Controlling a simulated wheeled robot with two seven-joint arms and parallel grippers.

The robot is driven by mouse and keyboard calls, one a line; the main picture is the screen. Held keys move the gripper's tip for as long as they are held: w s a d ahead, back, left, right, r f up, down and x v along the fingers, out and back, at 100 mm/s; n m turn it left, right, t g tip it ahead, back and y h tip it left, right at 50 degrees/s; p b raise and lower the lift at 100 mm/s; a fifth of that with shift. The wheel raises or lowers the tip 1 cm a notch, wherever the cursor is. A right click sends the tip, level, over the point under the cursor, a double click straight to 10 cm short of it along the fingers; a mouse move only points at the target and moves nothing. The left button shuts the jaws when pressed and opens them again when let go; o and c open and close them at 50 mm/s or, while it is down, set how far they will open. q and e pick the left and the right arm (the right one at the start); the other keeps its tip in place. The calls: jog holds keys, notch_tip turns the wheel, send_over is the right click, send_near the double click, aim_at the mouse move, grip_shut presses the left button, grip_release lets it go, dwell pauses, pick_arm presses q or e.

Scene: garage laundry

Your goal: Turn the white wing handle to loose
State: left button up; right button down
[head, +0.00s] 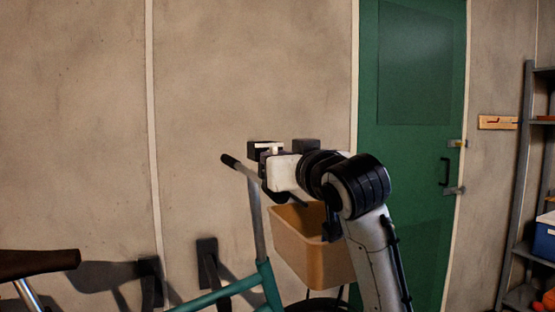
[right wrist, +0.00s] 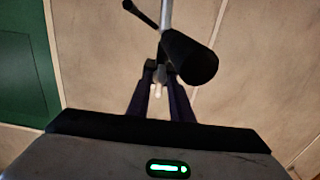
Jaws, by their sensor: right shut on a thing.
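The white wing handle (right wrist: 157,89) shows as a small pale piece between my right fingers in the right wrist view. My right gripper (right wrist: 160,84) is shut on it, and the fingers hide part of it. In the head view my right gripper (head: 276,148) is at the top of the teal bicycle's (head: 262,280) front post, by the handlebar. A dark handlebar grip (right wrist: 190,59) is close to the fingers in the right wrist view. How far the handle is turned cannot be told. My left gripper is not in view.
A tan basket (head: 305,250) hangs at the bicycle's front, just below my right gripper. A brown saddle (head: 38,263) is at the lower left. Behind are a plain wall and a green door (head: 412,120). A shelf rack (head: 522,180) stands at the right.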

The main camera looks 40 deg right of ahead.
jog(key=c, duration=1.8)
grip_release()
jog(key=shift+c, duration=0.2)
jog(key=b+v, duration=0.1)
jog(key=v, duration=0.9)
jog(key=shift+s, duration=0.2)
